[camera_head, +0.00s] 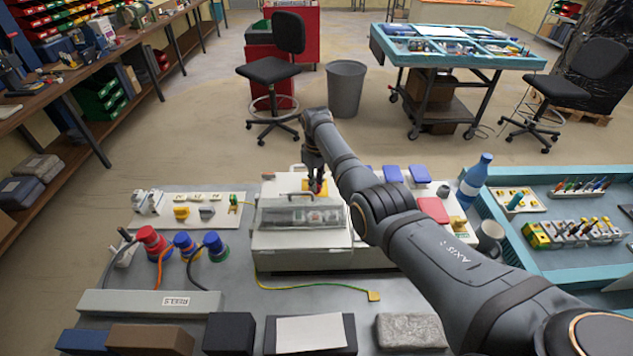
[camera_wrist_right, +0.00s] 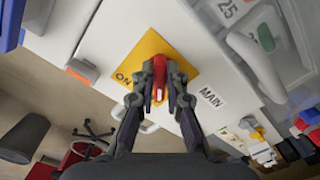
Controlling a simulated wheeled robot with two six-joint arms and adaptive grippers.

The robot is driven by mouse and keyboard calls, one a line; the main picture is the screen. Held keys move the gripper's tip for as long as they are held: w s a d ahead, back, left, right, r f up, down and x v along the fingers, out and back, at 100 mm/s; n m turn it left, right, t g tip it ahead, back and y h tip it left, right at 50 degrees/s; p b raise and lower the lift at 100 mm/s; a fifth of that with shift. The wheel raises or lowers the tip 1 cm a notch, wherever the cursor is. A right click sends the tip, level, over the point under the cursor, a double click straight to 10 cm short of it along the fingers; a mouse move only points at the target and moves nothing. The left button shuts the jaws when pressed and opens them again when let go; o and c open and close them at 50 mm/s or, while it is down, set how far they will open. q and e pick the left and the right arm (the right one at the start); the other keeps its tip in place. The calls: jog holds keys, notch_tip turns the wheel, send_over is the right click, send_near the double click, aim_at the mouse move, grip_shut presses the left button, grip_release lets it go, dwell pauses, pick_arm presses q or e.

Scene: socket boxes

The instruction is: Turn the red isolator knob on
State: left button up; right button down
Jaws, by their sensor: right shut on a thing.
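The red isolator knob (camera_wrist_right: 159,78) sits on a yellow plate (camera_wrist_right: 146,58) in the right wrist view. The word ON shows on the plate's edge and a MAIN label (camera_wrist_right: 212,98) is beside it. My right gripper (camera_wrist_right: 160,88) is shut on the knob, one finger on each side. In the head view my right gripper (camera_head: 316,183) is at the top of the grey-white socket box (camera_head: 310,262), and only a bit of red shows between its fingers. The knob's exact pointing direction is hard to tell. My left gripper is not in view.
A clear cover (camera_head: 300,215) is on the box front below the gripper. Red and blue plugs (camera_head: 150,238) with cables stand to the left. A green-yellow wire (camera_head: 310,287) lies in front. A blue bottle (camera_head: 475,180) and mug (camera_head: 490,237) stand right, near my arm.

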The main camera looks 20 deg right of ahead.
jog(key=m+p, duration=0.1)
jog(key=m, duration=0.3)
jog(key=shift+a+r, duration=0.1)
jog(key=shift+r, duration=0.05)
jog(key=m+p, duration=0.1)
jog(key=m, duration=0.3)
jog(key=shift+a+m, duration=0.15)
jog(key=shift+m, duration=0.15)
jog(key=m, duration=0.4)
jog(key=shift+w+a+m, duration=0.1)
jog(key=shift+m, duration=0.2)
jog(key=shift+w+a+m+b, duration=0.1)
jog(key=shift+m+b, duration=0.25)
jog(key=shift+m, duration=1.65)
jog(key=c, duration=1.4)
grip_release()
jog(key=shift+r, duration=0.2)
notch_tip(320, 180, up, 11)
jog(key=shift+r, duration=0.2)
